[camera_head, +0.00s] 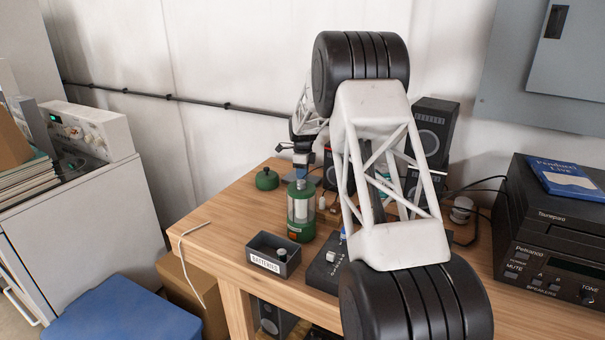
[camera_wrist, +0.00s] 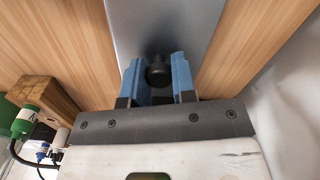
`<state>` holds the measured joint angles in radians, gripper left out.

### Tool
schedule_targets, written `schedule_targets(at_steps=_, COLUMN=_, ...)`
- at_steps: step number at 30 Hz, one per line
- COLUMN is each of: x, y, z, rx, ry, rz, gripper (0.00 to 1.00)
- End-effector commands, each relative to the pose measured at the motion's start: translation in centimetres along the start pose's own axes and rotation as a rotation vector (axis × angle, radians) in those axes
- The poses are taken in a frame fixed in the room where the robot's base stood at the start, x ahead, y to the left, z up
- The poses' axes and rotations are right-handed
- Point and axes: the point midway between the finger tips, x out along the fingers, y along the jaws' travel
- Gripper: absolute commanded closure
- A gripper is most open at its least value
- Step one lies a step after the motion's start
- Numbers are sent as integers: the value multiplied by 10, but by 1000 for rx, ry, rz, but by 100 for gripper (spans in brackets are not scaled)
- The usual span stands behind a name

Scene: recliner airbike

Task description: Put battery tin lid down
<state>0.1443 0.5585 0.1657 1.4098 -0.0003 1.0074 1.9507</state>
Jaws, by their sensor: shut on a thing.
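The battery tin lid (camera_wrist: 178,22) is a long grey plate with a black knob (camera_wrist: 158,72). In the wrist view my gripper (camera_wrist: 157,80) has its two blue fingers on either side of the knob, shut on it. Wooden table top shows on both sides of the lid; I cannot tell whether the lid touches it. In the head view my gripper (camera_head: 301,158) is at the back of the table, behind the lantern, and the lid is hard to make out there. The open grey battery tin (camera_head: 262,264), labelled BATTERIES, stands at the table's front left with something pale inside.
A black box with controls (camera_head: 325,268) sits right of the tin. A black speaker (camera_head: 433,125) and stereo units (camera_head: 558,240) stand to the right. Bare wood (camera_head: 225,222) lies left.

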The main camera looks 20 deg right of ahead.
Motion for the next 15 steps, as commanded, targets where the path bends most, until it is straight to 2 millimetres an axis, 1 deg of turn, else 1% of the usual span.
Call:
schedule_targets(at_steps=10, x=3, y=0, z=0, rx=0, ry=0, rz=0, gripper=98)
schedule_targets(at_steps=11, x=3, y=0, z=0, rx=0, ry=0, rz=0, gripper=70)
schedule_targets(at_steps=15, x=3, y=0, z=0, rx=0, ry=0, rz=0, gripper=49)
